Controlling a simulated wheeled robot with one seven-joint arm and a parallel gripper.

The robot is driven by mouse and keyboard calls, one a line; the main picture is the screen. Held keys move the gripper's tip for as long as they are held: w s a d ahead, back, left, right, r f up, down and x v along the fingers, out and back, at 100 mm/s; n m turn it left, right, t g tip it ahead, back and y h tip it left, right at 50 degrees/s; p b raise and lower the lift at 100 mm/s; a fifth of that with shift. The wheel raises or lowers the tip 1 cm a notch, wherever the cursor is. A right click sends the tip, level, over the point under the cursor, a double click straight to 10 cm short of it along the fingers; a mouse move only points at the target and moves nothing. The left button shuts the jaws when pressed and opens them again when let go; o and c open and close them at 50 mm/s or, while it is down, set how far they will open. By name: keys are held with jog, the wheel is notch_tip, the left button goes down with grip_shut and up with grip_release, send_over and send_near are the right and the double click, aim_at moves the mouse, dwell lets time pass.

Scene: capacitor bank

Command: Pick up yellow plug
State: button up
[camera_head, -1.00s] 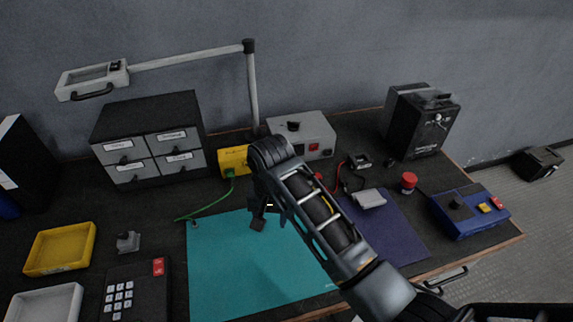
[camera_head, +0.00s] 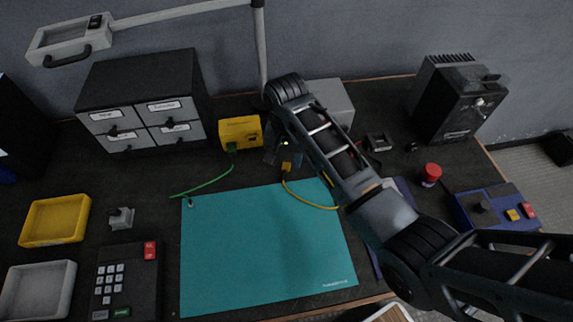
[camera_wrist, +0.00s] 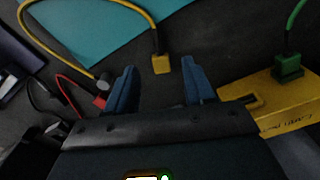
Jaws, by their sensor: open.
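The yellow plug (camera_head: 286,166) stands on the dark bench just behind the teal mat, with a yellow cable running from it over the mat. In the wrist view the yellow plug (camera_wrist: 161,64) lies ahead of my fingertips, between their lines and apart from both. My gripper (camera_wrist: 157,75) is open and empty, with blue fingers to either side. In the head view my gripper (camera_head: 283,152) is partly hidden by my arm, close behind the plug.
A yellow box (camera_head: 241,132) with a green plug (camera_wrist: 289,66) stands close by. A grey box (camera_head: 335,100) is partly behind my arm. A red plug (camera_wrist: 100,101) is near one finger. The teal mat (camera_head: 260,250) is mostly clear.

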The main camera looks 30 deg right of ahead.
aim_at(286, 170)
jog(key=shift+a+f, duration=0.1)
jog(key=shift+f, duration=1.3)
jog(key=shift+c, duration=0.3)
grip_shut()
